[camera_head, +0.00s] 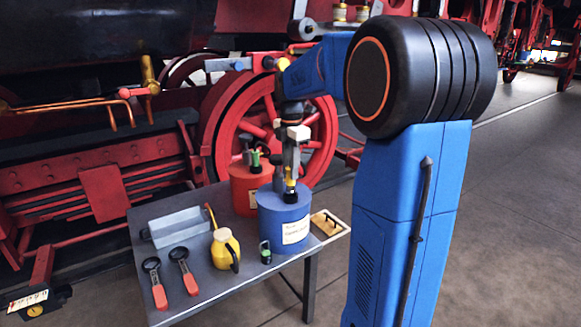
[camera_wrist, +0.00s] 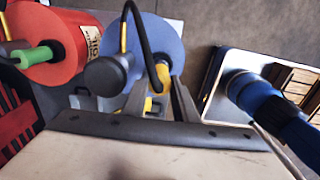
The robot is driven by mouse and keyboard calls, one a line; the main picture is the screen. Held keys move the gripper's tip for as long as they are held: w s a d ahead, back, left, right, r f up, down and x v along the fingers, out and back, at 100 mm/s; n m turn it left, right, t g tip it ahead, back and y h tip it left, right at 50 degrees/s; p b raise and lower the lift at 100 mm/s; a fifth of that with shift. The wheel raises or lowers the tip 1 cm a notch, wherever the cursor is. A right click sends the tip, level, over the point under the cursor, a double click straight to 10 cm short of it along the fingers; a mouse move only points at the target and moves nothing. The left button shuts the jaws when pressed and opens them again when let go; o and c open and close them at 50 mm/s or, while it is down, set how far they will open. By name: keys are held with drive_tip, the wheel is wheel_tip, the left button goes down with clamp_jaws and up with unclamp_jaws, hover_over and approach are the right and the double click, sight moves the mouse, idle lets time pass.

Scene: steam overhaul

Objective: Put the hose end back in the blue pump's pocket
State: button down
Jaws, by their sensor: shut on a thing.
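The blue pump (camera_head: 284,222) is a blue drum with a white label, standing on the grey table. My gripper (camera_head: 291,182) points down just above its top. In the wrist view my gripper (camera_wrist: 160,98) is shut on the yellow hose end (camera_wrist: 160,104), which lies between the fingers. The black hose (camera_wrist: 136,12) loops from it over the pump's blue top (camera_wrist: 158,38). A dark round pump knob (camera_wrist: 106,75) is left of the fingers. The pocket cannot be made out, and I cannot tell whether the hose end touches it.
The red pump (camera_head: 243,195) stands close behind and left of the blue one. The locomotive wheel (camera_head: 318,150) is behind.

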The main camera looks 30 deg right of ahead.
drive_tip(key=shift+f, duration=1.6)
drive_tip(key=c, duration=1.3)
unclamp_jaws()
drive_tip(key=shift+c, duration=0.2)
wheel_tip(320, 180, up, 18)
drive_tip(key=shift+f, duration=0.25)
drive_tip(key=s+a+f+m+t, duration=0.1)
drive_tip(key=s+a+f+m, duration=0.35)
drive_tip(key=s, duration=0.35)
drive_tip(key=s+a+f+m+t, duration=0.1)
drive_tip(key=s+a+f+m, duration=0.2)
drive_tip(key=s+a+m, duration=0.45)
drive_tip(key=s+a+f+m+t, duration=0.2)
drive_tip(key=s+f+m, duration=0.4)
drive_tip(key=s+f, duration=0.7)
drive_tip(key=shift+s+a+t, duration=0.3)
drive_tip(key=shift+s+a, duration=0.55)
